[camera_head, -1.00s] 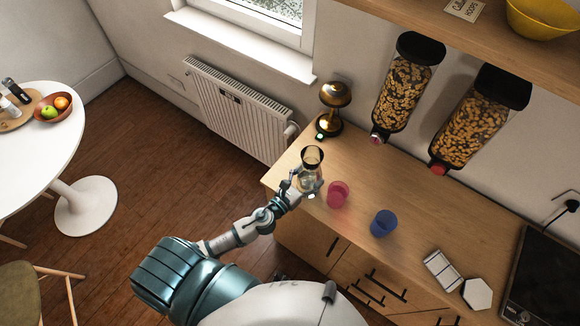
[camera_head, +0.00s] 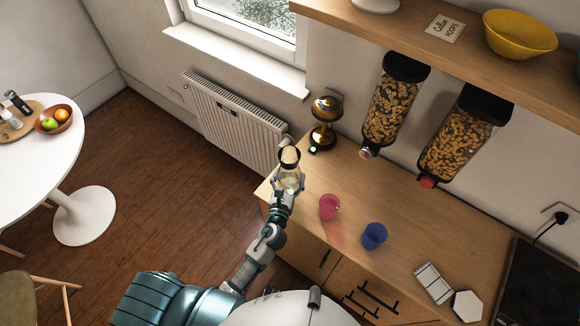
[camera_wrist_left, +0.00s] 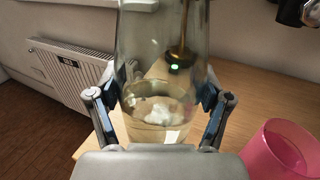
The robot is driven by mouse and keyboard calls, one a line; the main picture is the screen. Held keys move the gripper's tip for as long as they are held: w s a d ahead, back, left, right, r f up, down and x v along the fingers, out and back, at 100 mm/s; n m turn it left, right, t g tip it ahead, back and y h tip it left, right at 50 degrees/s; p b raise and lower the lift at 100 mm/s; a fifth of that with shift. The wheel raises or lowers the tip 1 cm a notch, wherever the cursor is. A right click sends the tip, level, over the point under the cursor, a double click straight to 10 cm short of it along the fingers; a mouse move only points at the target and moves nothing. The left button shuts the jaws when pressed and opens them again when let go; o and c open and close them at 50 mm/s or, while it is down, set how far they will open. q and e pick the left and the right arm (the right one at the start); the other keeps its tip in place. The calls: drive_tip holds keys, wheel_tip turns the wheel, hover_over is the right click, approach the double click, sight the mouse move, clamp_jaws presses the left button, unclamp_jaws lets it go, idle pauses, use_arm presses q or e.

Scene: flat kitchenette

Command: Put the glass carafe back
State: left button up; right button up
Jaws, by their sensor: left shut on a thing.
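The glass carafe (camera_head: 289,173) has a dark rim and some pale liquid in it. My left gripper (camera_head: 288,188) is shut on it near the front left corner of the wooden counter (camera_head: 430,235). In the left wrist view the carafe (camera_wrist_left: 162,75) stands upright between the two fingers of the left gripper (camera_wrist_left: 160,108), one on each side. Whether its base touches the counter I cannot tell. A coffee maker (camera_head: 325,120) with a brass-coloured top and a green light stands behind it, close to the wall. My right gripper is not in view.
A pink cup (camera_head: 329,207) stands right of the carafe, with a blue cup (camera_head: 374,236) farther right. Two cereal dispensers (camera_head: 392,105) (camera_head: 458,140) hang on the wall. A white radiator (camera_head: 235,120) is at left. Counter between the cups and wall is clear.

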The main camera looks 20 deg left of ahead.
use_arm(q)
drive_tip(key=w+f, duration=0.1)
drive_tip(key=w, duration=0.1)
drive_tip(key=w+f+b, duration=0.1)
drive_tip(key=w, duration=0.1)
drive_tip(key=w+f+b, duration=0.1)
drive_tip(key=w+f, duration=0.1)
drive_tip(key=shift+w+a+f, duration=0.1)
drive_tip(key=shift+w+a, duration=0.1)
drive_tip(key=shift+a, duration=0.2)
drive_tip(key=o, duration=1.7)
drive_tip(key=shift+d, duration=0.1)
drive_tip(key=shift+o, duration=0.2)
